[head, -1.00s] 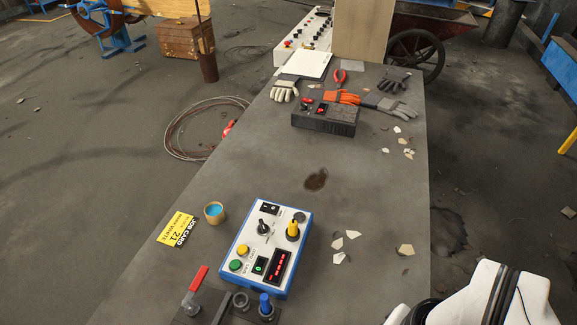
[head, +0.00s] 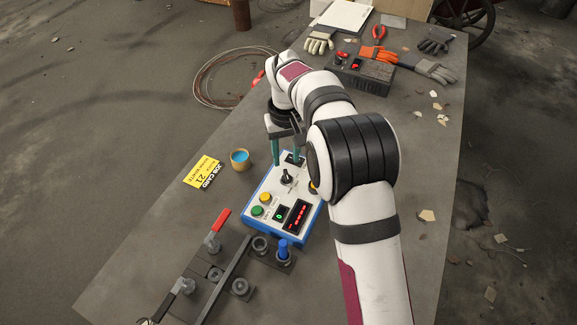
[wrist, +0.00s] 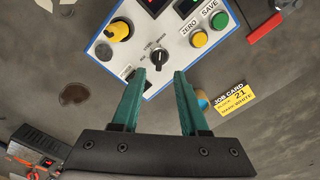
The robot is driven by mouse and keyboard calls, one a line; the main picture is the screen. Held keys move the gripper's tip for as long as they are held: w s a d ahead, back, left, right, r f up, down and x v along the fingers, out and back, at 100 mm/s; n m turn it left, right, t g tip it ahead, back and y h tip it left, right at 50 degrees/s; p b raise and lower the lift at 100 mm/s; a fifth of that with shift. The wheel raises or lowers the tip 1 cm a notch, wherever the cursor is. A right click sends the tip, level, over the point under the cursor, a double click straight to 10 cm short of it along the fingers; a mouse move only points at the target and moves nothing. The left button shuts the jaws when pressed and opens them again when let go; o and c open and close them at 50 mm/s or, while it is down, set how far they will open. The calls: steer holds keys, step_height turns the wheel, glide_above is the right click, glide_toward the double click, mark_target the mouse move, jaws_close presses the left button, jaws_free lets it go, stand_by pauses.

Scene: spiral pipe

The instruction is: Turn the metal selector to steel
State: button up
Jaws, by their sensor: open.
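A white control box with blue edges (head: 250,214) lies on the table, and it also shows in the wrist view (wrist: 128,46). The black selector knob (head: 287,176) stands on its face, near the far edge in the head view. In the wrist view the knob (wrist: 158,55) sits just beyond my fingertips, between their lines. The lettering around it is too small to read. My gripper (head: 286,162) is open and empty, its teal fingers pointing down over the box's far end. In the wrist view my gripper (wrist: 160,73) shows a clear gap. I cannot tell its height above the box.
A yellow knob (wrist: 120,31), a yellow button (wrist: 199,39) and a green button (wrist: 220,20) share the box face. A job card (head: 203,171) and a small cup (head: 240,159) lie left. A red-handled lever (head: 218,219) and blue knob (head: 283,250) stand nearer.

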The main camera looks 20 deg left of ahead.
mark_target(287, 175)
step_height(287, 175, down, 7)
steer(key=shift+r, duration=0.2)
jaws_close()
